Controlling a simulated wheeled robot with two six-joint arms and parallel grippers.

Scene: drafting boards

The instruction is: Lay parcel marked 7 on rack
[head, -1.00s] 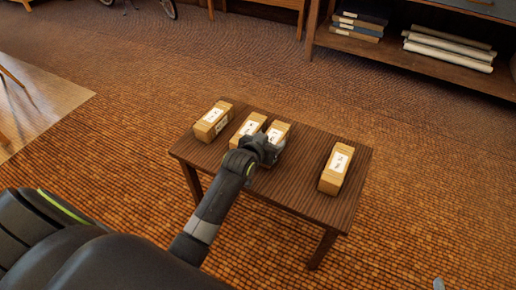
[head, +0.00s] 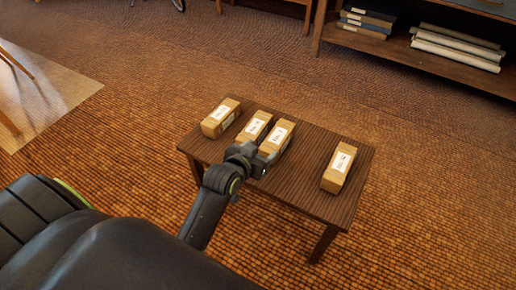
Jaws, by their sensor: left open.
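Several tan box parcels with white labels lie on a small dark wooden table (head: 308,165). One parcel (head: 221,118) is at the table's left, two (head: 254,127) (head: 277,137) lie close together beside it, and one (head: 339,168) is apart at the right. The label marks are too small to read, so I cannot tell which is parcel 7. My left gripper (head: 263,163) is open and empty, at the near end of the third parcel from the left; I cannot tell if they touch. My right gripper is out of view. I cannot tell which thing is the rack.
A wooden shelf unit (head: 395,52) stands at the back right, with stacked books (head: 366,22) and rolled sheets (head: 457,46). Bare table top lies between the third parcel and the right one. The woven floor (head: 130,140) around the table is clear.

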